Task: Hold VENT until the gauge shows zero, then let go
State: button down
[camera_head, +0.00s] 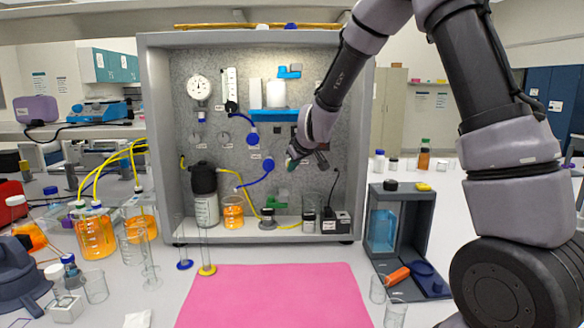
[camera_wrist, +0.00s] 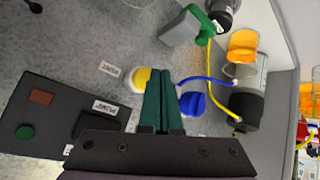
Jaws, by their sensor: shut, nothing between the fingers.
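The round white gauge (camera_head: 200,87) is at the upper left of the rig's grey back panel; its needle is too small to read. In the wrist view, the VENT label (camera_wrist: 110,70) is beside a yellow button with a white rim (camera_wrist: 138,80). My gripper (camera_wrist: 166,75) is shut and empty, its green fingers partly covering the right side of this button. I cannot tell whether they touch it. In the head view, my gripper (camera_head: 291,163) is in front of the panel's right half, and the button is not distinguishable there.
A dark box labelled PUMP (camera_wrist: 60,130) with a green button is close to my gripper in the wrist view. Blue and yellow tubes (camera_head: 262,178), an orange-filled beaker (camera_head: 233,213) and a black-topped bottle (camera_head: 204,195) occupy the rig. A pink mat (camera_head: 272,295) in front is clear.

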jog(key=shift+w, duration=0.15)
jog(key=shift+w, duration=0.3)
jog(key=shift+w, duration=0.55)
dwell(2.2)
jog(key=shift+s, duration=0.15)
dwell(1.1)
jog(key=shift+s, duration=0.85)
jog(key=s, duration=0.5)
jog(key=shift+r, duration=0.1)
